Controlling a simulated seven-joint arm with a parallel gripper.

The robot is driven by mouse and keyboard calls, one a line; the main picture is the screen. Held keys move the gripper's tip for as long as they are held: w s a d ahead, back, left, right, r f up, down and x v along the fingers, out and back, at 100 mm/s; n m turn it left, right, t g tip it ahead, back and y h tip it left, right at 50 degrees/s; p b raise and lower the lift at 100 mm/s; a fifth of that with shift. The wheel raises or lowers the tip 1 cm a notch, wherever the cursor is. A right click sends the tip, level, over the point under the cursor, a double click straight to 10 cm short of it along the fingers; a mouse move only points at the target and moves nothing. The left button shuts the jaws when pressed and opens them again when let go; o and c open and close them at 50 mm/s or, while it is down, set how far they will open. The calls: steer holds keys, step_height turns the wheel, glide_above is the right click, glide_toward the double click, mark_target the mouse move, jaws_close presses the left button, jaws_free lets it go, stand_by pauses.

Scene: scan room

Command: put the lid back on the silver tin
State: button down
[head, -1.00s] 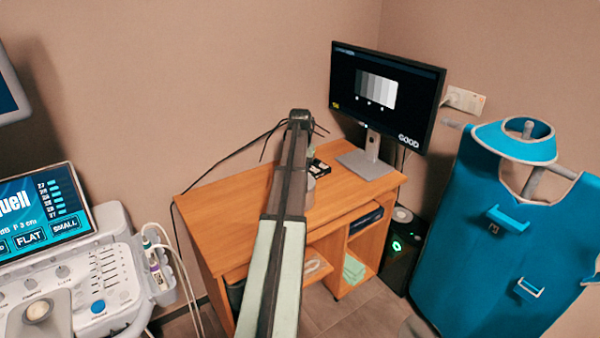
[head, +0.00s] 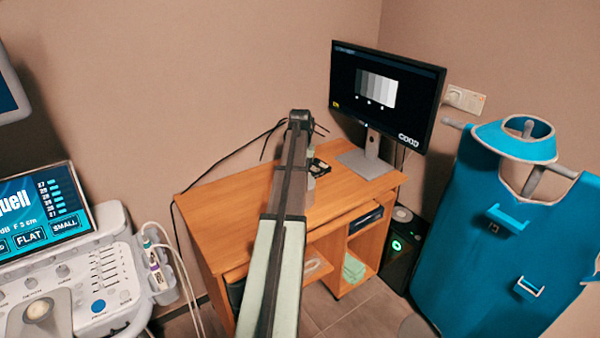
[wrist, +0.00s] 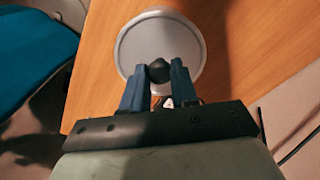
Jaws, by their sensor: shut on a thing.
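In the wrist view my gripper (wrist: 158,73) has its two blue fingers closed on the dark knob of a round grey lid (wrist: 160,38). The lid is seen from above, over the wooden desk, with a pale rim around it. I cannot tell whether it hangs above the silver tin or rests on it. In the head view my arm covers the gripper and most of what it holds. A small grey piece (head: 311,187) shows just right of the arm on the desk; it may be part of the tin.
The wooden desk (head: 228,205) carries a monitor (head: 385,95) at back right and a small black-and-white item (head: 319,166) beside my arm. A blue apron (head: 510,240) hangs at right. An ultrasound console (head: 75,280) stands at left. The desk's left part is clear.

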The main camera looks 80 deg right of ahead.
steer(key=c, duration=0.8)
jaws_free()
steer(key=shift+o, duration=0.3)
steer(key=o, duration=0.4)
steer(key=shift+r, duration=0.1)
steer(key=shift+r, duration=3.4)
jaws_close()
